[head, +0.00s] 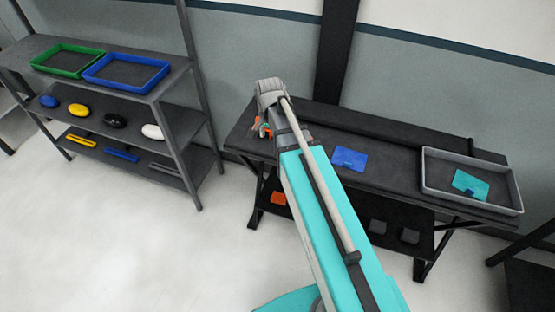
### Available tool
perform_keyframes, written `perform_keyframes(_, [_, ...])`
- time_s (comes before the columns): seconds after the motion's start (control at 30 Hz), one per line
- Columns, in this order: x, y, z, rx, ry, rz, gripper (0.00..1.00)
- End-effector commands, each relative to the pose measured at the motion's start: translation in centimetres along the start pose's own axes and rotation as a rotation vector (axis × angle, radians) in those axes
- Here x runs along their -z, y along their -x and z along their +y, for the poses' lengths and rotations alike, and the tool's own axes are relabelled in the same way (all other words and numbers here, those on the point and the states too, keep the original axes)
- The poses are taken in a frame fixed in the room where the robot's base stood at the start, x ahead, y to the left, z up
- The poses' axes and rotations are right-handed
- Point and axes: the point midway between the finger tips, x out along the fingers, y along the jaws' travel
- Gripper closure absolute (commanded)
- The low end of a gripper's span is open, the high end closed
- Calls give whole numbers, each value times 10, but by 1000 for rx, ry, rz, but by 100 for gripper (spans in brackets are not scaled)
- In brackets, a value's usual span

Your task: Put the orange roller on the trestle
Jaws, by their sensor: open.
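The trestle (312,122) is a long dark table with a lower shelf, against the wall. My arm reaches up to its left end, and my gripper (263,129) hangs there below the grey wrist. The gripper is small and partly hidden by the wrist and arm. Small orange parts (257,127) show right at the gripper, over the table's left end. I cannot tell whether they are the orange roller or part of the gripper, nor whether they touch the table. A flat orange piece (278,198) lies on the trestle's lower shelf.
On the trestle lie a blue card (349,158) and a grey tray (437,187) holding a teal card (470,184). Dark blocks (408,236) sit below. At left, a rack (186,75) holds a green tray (67,60), a blue tray (126,72), rounded pieces and bars.

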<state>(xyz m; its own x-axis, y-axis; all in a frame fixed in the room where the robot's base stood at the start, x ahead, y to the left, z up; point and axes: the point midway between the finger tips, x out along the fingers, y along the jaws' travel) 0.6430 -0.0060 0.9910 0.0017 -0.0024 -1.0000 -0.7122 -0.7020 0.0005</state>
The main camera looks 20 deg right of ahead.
Motion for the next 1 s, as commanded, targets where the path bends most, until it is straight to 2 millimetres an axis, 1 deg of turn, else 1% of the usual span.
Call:
perform_keyframes(0.03, [-13,0,12,0,75,0,29])
perform_keyframes(0.2, [-40,0,36,0,344,-1,29])
perform_keyframes(0.4, [-66,0,59,0,619,-2,29])
perform_keyframes(0.5, [-74,0,66,0,712,-2,29])
perform_keyframes(0.7, [-79,0,71,0,792,-3,29])
perform_keyframes(1.0, [-78,0,71,0,794,-3,29])
